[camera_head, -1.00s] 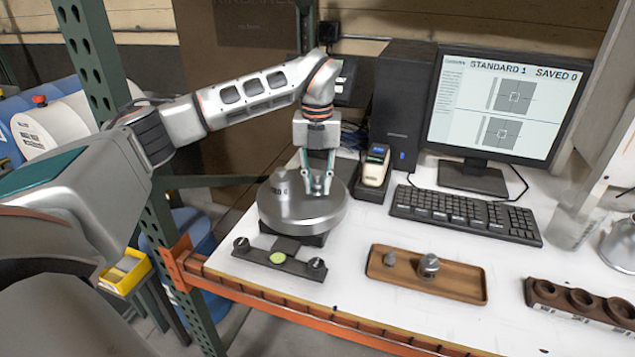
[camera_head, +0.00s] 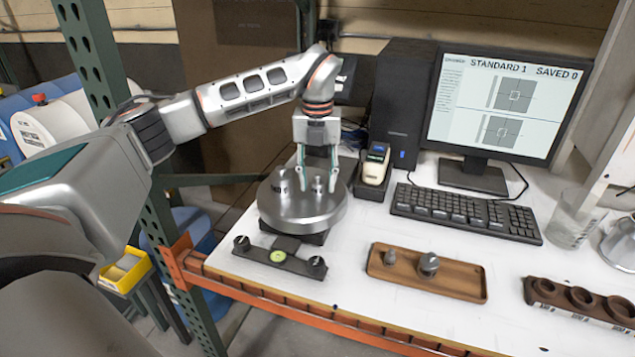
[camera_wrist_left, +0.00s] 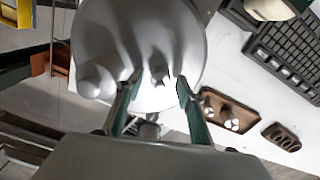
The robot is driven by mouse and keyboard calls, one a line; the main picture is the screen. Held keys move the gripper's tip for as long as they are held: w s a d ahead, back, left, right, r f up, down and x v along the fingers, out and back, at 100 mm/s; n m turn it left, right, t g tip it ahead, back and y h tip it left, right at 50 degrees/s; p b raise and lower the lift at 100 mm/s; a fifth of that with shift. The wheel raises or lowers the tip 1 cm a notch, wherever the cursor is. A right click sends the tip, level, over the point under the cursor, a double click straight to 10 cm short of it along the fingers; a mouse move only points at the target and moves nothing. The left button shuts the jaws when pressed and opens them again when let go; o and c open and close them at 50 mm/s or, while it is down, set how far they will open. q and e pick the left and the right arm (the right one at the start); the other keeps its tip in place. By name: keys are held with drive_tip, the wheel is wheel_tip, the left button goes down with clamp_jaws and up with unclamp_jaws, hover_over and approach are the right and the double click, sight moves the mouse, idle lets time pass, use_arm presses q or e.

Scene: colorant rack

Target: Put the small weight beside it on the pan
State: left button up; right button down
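The round metal pan (camera_head: 330,212) of the scale stands at the left of the table. A larger grey weight (camera_wrist_left: 93,80) stands on the pan in the left wrist view; in the head view a weight (camera_head: 281,188) shows left of my fingers. A small weight (camera_wrist_left: 160,74) stands on the pan between my fingertips in the left wrist view. My left gripper (camera_head: 318,186) is low over the pan, its fingers apart on either side of the small weight; its fingertips also show in the left wrist view (camera_wrist_left: 159,84). My right gripper is out of view.
A dark block with holes (camera_head: 580,302) lies at the right. A keyboard (camera_head: 465,214), a monitor (camera_head: 508,105) and a small device (camera_head: 376,165) stand behind.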

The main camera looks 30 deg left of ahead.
sight(317, 176)
use_arm(q)
wheel_tip(317, 176, up, 11)
drive_tip(key=shift+r, duration=0.2)
drive_tip(key=shift+s+f, duration=0.1)
idle(0.6)
